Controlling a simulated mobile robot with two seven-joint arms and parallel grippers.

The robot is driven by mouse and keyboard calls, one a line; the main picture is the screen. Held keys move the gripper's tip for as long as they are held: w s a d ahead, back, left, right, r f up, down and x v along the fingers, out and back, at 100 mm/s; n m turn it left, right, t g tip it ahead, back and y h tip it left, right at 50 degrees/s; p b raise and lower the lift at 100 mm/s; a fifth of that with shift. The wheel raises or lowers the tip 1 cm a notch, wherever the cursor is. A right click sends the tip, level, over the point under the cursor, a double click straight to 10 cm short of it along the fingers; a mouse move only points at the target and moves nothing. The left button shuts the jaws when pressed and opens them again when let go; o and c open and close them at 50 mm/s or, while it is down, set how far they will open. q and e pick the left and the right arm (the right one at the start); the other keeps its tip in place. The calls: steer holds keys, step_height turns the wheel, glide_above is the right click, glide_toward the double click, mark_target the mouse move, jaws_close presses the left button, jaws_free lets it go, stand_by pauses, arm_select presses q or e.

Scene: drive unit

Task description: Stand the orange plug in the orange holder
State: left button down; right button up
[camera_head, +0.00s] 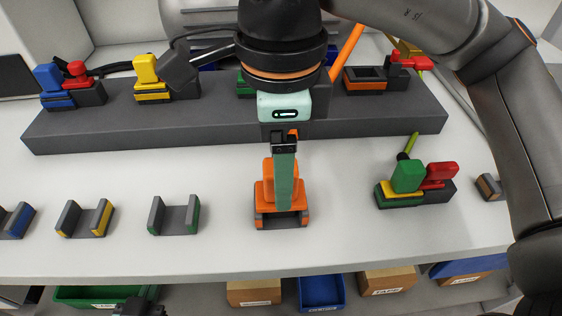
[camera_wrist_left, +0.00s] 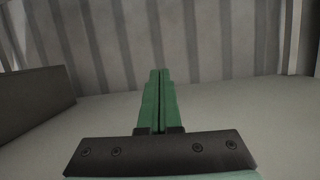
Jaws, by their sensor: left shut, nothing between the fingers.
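The orange plug (camera_head: 267,190) stands upright at the orange holder (camera_head: 281,222), a dark cradle with orange ends on the front middle of the table. It looks seated between the holder's ends, but its lower edge is partly covered. My right gripper (camera_head: 284,205) comes down from above, with a green finger in front of the plug. The other finger is hidden, so I cannot tell whether it grips the plug. My left gripper (camera_wrist_left: 160,100) shows in the left wrist view, its green fingers together and empty.
Empty holders with blue (camera_head: 17,222), yellow (camera_head: 86,219) and green (camera_head: 175,215) ends stand at left. Green and red plugs (camera_head: 408,178) stand at right. A dark raised block (camera_head: 100,128) behind carries more plugs. Bins lie below the front edge.

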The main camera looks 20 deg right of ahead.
steer(key=shift+o, duration=0.4)
step_height(320, 180, up, 7)
steer(key=shift+r+p, duration=0.1)
steer(key=shift+p, duration=0.95)
arm_select(q)
steer(key=s+f+n+g+p, duration=0.1)
steer(key=s+f+g+p, duration=0.1)
steer(key=s+f+g, duration=0.55)
steer(key=r+p, duration=0.1)
steer(key=r+t+p, duration=0.1)
steer(key=r+p, duration=0.1)
steer(key=w+r+t+p, duration=0.1)
steer(key=p, duration=0.1)
steer(key=shift+w+d+r+t+y, duration=0.15)
steer(key=shift+d+t+y, duration=0.1)
steer(key=shift+d+y, duration=0.15)
arm_select(e)
step_height(320, 180, up, 10)
steer(key=shift+r, duration=0.15)
